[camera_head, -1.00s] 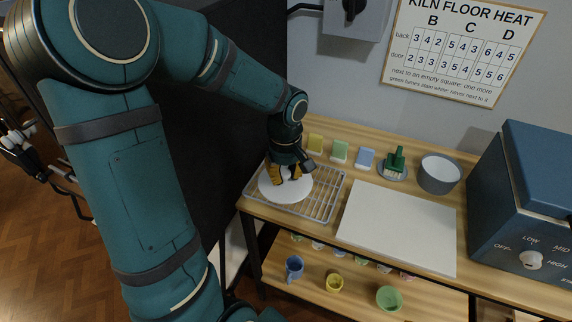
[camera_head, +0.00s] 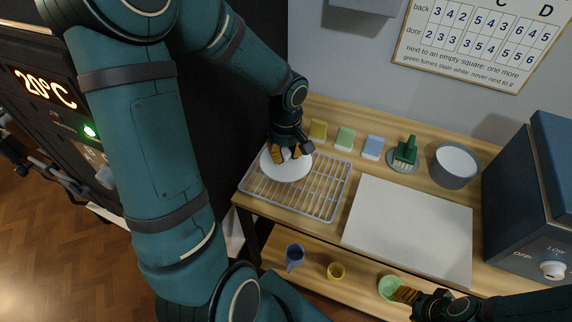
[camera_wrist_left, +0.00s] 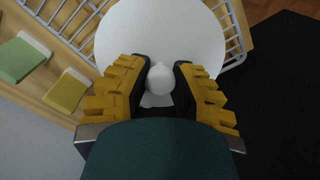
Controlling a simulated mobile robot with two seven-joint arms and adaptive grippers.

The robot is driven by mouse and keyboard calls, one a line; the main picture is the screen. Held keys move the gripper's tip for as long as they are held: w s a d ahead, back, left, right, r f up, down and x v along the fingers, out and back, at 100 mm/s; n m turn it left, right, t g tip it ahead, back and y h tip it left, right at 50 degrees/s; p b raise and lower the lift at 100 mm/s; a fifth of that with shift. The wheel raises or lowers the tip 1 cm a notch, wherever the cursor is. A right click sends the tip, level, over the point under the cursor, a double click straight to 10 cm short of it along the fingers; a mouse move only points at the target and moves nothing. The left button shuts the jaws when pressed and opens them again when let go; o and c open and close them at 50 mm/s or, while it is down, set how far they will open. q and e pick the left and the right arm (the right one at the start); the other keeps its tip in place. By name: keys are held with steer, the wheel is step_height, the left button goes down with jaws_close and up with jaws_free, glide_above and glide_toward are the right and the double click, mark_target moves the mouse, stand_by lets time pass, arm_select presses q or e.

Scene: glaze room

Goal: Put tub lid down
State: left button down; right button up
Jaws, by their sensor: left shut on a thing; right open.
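The tub lid (camera_head: 285,171) is a white disc with a round knob, over the left part of the wire rack (camera_head: 318,206). My left gripper (camera_head: 289,156) is shut on the lid's knob from above. In the left wrist view the lid (camera_wrist_left: 160,35) lies below my yellow fingers (camera_wrist_left: 160,85), with the white knob between them. I cannot tell whether the lid touches the rack. My right gripper (camera_head: 412,296) is open at the bottom right, by the green bowl (camera_head: 390,287) on the lower shelf.
A grey tub (camera_head: 455,167) stands at the back right, beside a green brush on a dish (camera_head: 404,155). A bare white board (camera_head: 410,225) lies mid-table. A blue kiln box (camera_head: 530,200) stands at right.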

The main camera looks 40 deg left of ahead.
mark_target(286, 163)
arm_select(q)
steer(key=shift+f+b, duration=0.4)
steer(key=shift+f, duration=1.75)
steer(key=shift+f, duration=0.25)
steer(key=c, duration=0.9)
jaws_free()
steer(key=shift+r, duration=0.1)
steer(key=shift+o, duration=0.2)
steer(key=shift+r, duration=0.2)
step_height(286, 163, up, 12)
steer(key=shift+f+p, duration=0.1)
steer(key=shift+p, duration=1.15)
steer(key=shift+s, duration=0.1)
